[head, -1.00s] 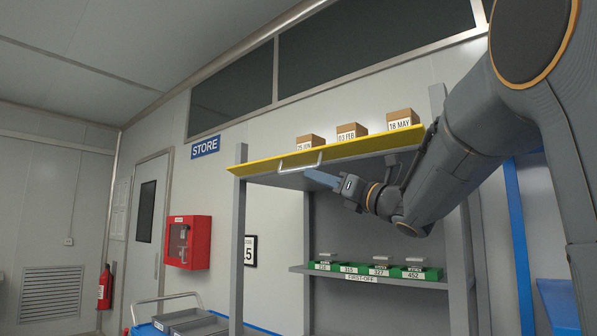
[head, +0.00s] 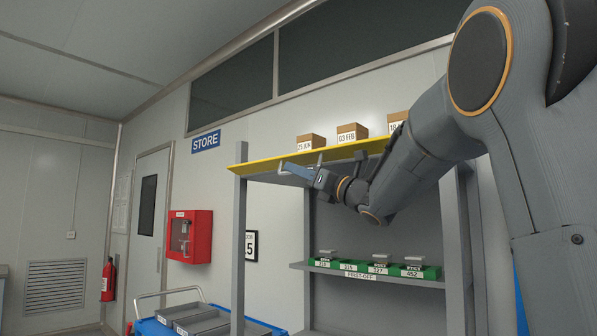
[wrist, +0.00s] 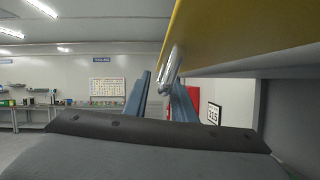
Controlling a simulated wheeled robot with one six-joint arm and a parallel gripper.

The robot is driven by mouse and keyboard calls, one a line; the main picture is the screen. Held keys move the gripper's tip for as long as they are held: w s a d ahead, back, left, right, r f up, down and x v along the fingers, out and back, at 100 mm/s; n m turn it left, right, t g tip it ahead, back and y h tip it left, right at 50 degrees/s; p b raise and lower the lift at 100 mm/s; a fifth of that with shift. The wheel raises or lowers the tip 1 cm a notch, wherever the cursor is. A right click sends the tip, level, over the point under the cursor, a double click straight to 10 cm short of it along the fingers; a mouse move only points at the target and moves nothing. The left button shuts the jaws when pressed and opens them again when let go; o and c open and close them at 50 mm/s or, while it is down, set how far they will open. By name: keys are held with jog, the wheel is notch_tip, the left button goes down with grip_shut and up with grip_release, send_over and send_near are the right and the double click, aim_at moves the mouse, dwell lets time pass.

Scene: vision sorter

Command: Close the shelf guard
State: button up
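The shelf guard (head: 345,150) is a yellow panel along the front of the top shelf, nearly flat and seen edge-on from below. It also fills the upper right of the wrist view (wrist: 245,28). Its metal handle (wrist: 171,68) hangs at the guard's near edge, partly hidden by my arm in the head view. My gripper (head: 291,170) is at the handle, just below the guard. In the wrist view my blue fingers (wrist: 160,92) stand apart, with the handle between their tips, closer to the right finger. I cannot tell whether they touch it.
Cardboard boxes (head: 311,142) with date labels stand on the top shelf. Green bins (head: 350,267) sit on the lower shelf. Grey shelf posts (head: 239,245) flank the unit. A blue cart (head: 205,323) with grey trays stands at lower left.

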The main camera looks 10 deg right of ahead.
aim_at(293, 154)
grip_shut()
